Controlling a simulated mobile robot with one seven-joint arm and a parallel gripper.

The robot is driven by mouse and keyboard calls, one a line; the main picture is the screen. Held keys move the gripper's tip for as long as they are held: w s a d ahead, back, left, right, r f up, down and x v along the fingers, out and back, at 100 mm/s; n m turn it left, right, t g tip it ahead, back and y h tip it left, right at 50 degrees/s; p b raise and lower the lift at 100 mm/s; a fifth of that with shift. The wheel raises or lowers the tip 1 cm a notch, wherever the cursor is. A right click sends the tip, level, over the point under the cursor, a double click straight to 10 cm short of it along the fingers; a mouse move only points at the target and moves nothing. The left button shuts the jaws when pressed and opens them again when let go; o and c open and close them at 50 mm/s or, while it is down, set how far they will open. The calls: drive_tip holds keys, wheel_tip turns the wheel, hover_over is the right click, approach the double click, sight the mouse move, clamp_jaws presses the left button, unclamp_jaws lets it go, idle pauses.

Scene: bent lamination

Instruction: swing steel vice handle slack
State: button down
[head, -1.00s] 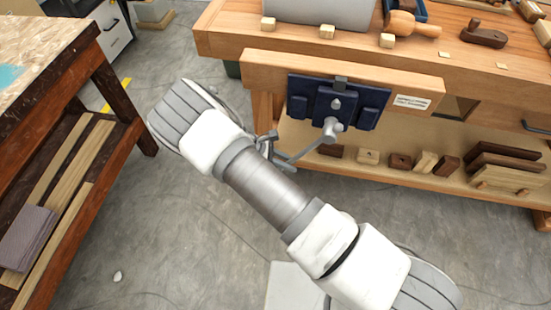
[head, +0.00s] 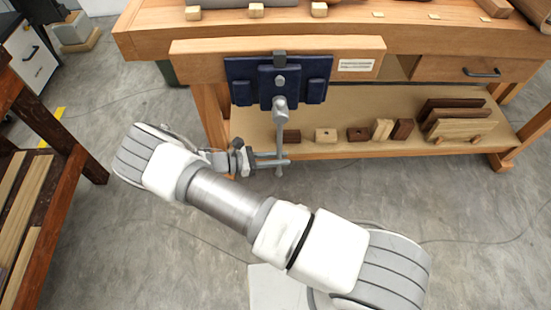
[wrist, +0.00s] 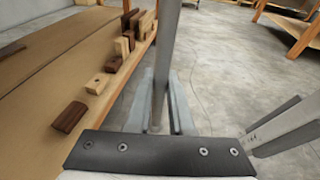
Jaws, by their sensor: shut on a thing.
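The blue vice (head: 279,82) is fixed to the front of the wooden workbench in the head view. Its steel handle (head: 281,128) hangs almost straight down from the grey screw head (head: 280,104). My gripper (head: 280,160) reaches in from the left and is shut on the handle near its lower end. In the wrist view the handle (wrist: 166,50) runs as a grey bar up from between the fingers (wrist: 160,108). The exact contact is partly hidden there by the dark gripper plate.
The workbench's lower shelf (head: 330,151) holds several wood blocks and stacked boards (head: 458,118) behind and right of the handle. A dark wooden bench (head: 50,225) stands at the left. The grey floor (head: 480,220) to the front right is open.

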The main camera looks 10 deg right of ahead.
drive_tip(key=shift+s+d, duration=0.1)
drive_tip(key=shift+s, duration=0.05)
drive_tip(key=c, duration=0.8)
unclamp_jaws()
drive_tip(key=p+v, duration=0.1)
drive_tip(key=v, duration=1.6)
drive_tip(key=shift+a, duration=0.25)
drive_tip(key=shift+a, duration=0.1)
